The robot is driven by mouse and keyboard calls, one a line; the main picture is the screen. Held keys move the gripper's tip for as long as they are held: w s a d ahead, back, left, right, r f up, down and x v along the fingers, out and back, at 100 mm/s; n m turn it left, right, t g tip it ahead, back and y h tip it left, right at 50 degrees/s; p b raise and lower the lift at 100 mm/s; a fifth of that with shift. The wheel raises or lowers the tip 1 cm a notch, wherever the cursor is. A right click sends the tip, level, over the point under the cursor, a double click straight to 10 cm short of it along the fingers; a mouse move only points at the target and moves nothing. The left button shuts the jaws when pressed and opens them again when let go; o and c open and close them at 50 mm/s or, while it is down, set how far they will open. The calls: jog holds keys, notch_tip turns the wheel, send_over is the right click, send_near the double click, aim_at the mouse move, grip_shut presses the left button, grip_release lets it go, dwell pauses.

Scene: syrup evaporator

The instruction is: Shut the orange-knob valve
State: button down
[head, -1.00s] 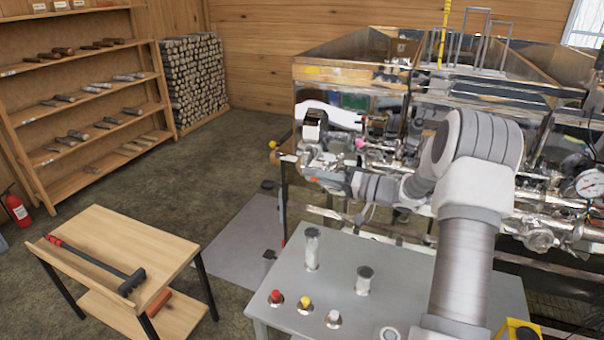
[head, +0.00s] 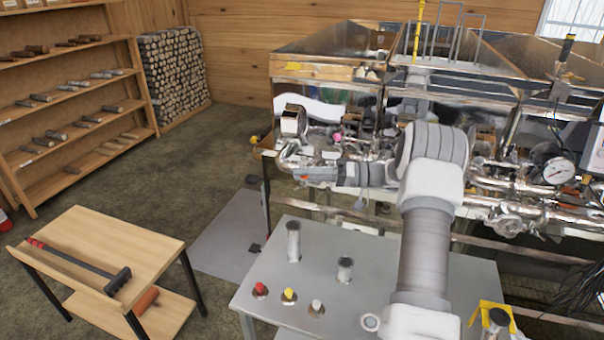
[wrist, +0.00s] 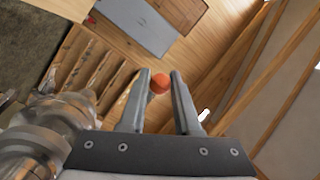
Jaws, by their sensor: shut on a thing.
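The orange knob (wrist: 160,83) is a small round ball in the wrist view, between the two grey fingers of my gripper (wrist: 161,77). The fingers are shut on it near their tips. In the head view my arm reaches left along the front pipes of the evaporator. A small orange spot (head: 305,178) shows at the arm's far end there. My fingers are too small and crowded by pipes to make out in that view. The valve's body and the angle of its handle cannot be told. Shiny pipework (wrist: 50,125) stands close at the left in the wrist view.
A yellow knob (head: 254,139) and a pink knob (head: 337,136) sit on the pipework nearby. A gauge (head: 558,171) is at the right. A grey table (head: 260,262) with colored buttons stands in front. A wooden bench (head: 120,240) holds a long tool.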

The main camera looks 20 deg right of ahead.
dwell(0.3)
jog(key=c, duration=0.6)
grip_release()
jog(key=shift+d, duration=0.1)
jog(key=r, duration=0.1)
jog(key=r+b, duration=0.1)
jog(key=r, duration=0.2)
jog(key=shift+s+d+r, duration=0.1)
jog(key=shift+d+r, duration=0.15)
jog(key=shift+r, duration=0.15)
jog(key=s+d+r, duration=0.2)
jog(key=s+d+r+b, duration=0.1)
jog(key=s+d+r, duration=0.1)
jog(key=s+d, duration=0.1)
jog(key=s+d+r+b, duration=0.1)
jog(key=s+d+r, duration=0.1)
jog(key=s+d, duration=0.1)
jog(key=shift+r, duration=0.15)
jog(key=shift+a, duration=0.1)
